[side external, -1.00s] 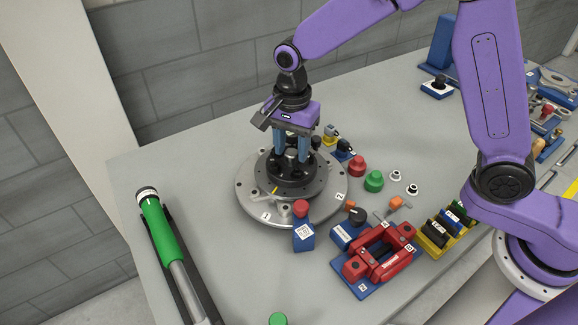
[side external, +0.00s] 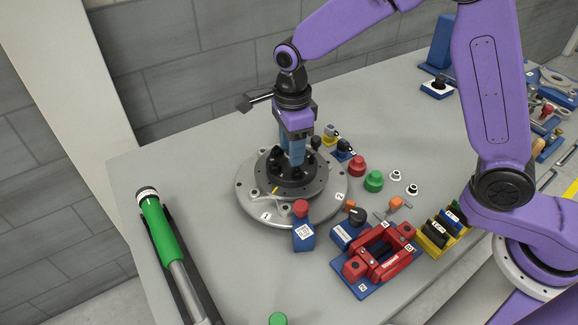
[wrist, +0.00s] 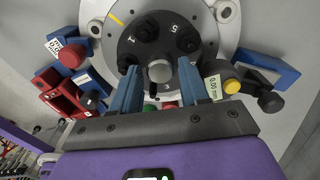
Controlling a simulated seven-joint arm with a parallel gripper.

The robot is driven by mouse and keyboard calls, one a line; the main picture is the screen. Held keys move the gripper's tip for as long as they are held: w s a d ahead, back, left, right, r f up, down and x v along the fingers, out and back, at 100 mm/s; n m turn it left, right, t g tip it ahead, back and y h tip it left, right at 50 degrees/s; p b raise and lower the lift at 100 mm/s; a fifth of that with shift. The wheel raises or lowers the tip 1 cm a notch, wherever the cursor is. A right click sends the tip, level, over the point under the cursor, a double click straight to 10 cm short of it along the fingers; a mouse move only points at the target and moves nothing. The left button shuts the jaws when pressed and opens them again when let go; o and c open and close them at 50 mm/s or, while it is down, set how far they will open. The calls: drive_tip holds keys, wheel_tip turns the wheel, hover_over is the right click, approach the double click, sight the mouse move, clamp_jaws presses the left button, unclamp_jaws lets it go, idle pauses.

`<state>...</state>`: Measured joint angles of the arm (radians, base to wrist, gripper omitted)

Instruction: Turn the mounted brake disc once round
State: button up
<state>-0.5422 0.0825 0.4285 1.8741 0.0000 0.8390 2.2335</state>
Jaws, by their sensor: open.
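The mounted brake disc is a dark grey ring (side external: 313,186) with a yellow mark, on a wider silver plate (side external: 252,206). The ring also shows in the wrist view (wrist: 204,58), its yellow mark at the upper left. A black hub (wrist: 140,45) with numbered studs and a pale round centre stands on it. My gripper (side external: 293,161) points down at the hub from above. In the wrist view my gripper (wrist: 160,72) is open, with its blue fingers on either side of the hub's near edge and centre. I cannot tell whether they touch it.
A blue block with a red knob (side external: 303,233) stands at the plate's front edge. Red and green knobs (side external: 373,181) and a red fixture (side external: 383,255) lie to the right. A green-handled tool (side external: 160,230) lies at left.

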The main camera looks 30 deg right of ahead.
drive_tip(key=m, duration=0.4)
drive_tip(key=shift+m, duration=0.3)
drive_tip(key=c, duration=0.7)
